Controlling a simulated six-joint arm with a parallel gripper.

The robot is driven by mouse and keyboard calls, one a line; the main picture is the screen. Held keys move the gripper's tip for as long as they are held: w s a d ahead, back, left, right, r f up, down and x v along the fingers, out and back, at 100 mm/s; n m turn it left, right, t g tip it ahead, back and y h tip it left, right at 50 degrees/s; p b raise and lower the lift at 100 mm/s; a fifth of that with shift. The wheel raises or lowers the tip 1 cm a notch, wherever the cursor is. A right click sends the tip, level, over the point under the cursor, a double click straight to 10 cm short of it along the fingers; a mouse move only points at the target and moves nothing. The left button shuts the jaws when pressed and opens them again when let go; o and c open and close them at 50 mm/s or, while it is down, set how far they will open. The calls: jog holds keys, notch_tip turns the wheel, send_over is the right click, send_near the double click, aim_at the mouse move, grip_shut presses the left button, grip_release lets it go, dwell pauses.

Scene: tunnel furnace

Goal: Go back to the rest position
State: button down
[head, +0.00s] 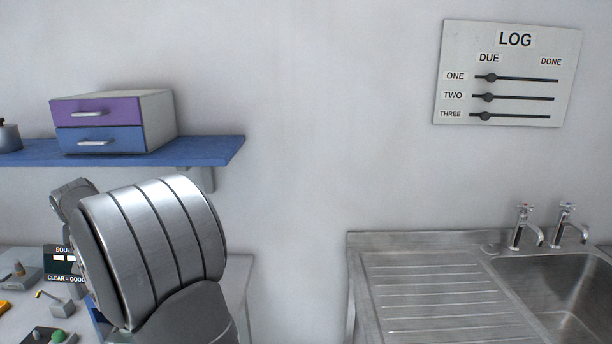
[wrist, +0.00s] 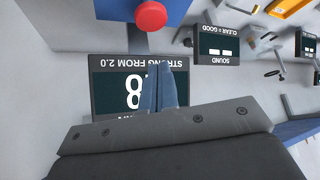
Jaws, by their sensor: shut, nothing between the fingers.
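My gripper (wrist: 160,85) shows in the wrist view as two blue-grey fingers pressed together, with nothing between them. The fingertips overlap a dark display (wrist: 108,88) that shows upside down, reading "STRONG FROM 2.0" and a large digit 8; the fingers hide part of it. A red round button (wrist: 151,16) lies just beyond the tips, apart from them in the picture. In the head view my arm stands at the lower left, and the fingers are hidden behind it.
A blue shelf (head: 205,150) holds a two-drawer box (head: 160,115). A sound display (head: 60,262) and several tools stand on the bench at left. A log board (head: 508,105) with three sliders, all near the left, hangs above a steel sink (head: 570,290). The wall between is bare.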

jog(key=shift+f, duration=2.5)
jog(key=c, duration=0.8)
grip_release()
jog(key=o, duration=0.7)
jog(key=shift+s+a+r+t+y, duration=0.1)
jog(key=shift+s+r+t+y, duration=0.05)
jog(key=shift+r+t+y, duration=0.2)
jog(key=shift+o, duration=0.5)
jog(key=s+r+y, duration=0.1)
jog(key=s+r+t+y, duration=0.1)
jog(key=y, duration=0.1)
jog(key=s+r+y, duration=0.1)
jog(key=shift+d+r+t, duration=0.25)
jog(key=shift+t, duration=0.1)
jog(key=s+d+f+n+t+y, duration=0.1)
jog(key=s+d+f+n, duration=0.2)
jog(key=s+d+f, duration=1.15)
jog(key=x, duration=0.3)
jog(key=d+x, duration=0.1)
jog(key=x, duration=0.2)
jog(key=w+x, duration=0.1)
jog(key=x, duration=0.3)
jog(key=shift+w+d+f, duration=0.1)
jog(key=shift+w+d, duration=0.05)
jog(key=shift+w, duration=0.05)
